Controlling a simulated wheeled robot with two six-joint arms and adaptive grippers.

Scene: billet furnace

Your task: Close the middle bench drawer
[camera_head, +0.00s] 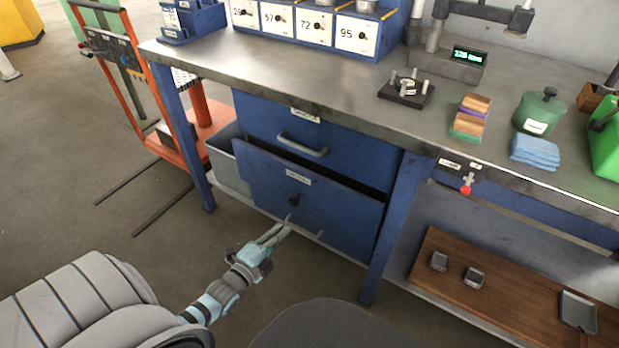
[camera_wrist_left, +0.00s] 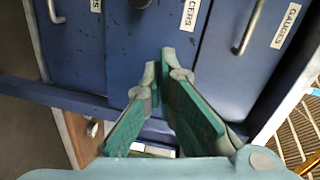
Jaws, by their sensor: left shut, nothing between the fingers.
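The bench's middle drawer (camera_head: 336,208) has a blue front with a white label and a dark round knob (camera_head: 293,201). Its front stands out from the bench, with a dark gap along its top edge. In the left wrist view this labelled front (camera_wrist_left: 185,38) is seen turned sideways, with the knob at the top edge. My left gripper (camera_head: 286,226) is shut and empty, in front of the drawer's lower part and below the knob. Its fingers (camera_wrist_left: 164,62) overlap the front in the wrist view; I cannot tell whether they touch it. My right gripper is not in view.
The upper drawer (camera_head: 345,150), with a bar handle, looks flush. A blue bench leg (camera_head: 395,228) stands right of the drawers, and a lower shelf with a wooden board (camera_head: 450,295) lies beyond. An orange lift frame (camera_head: 150,90) is at left. The floor in front is clear.

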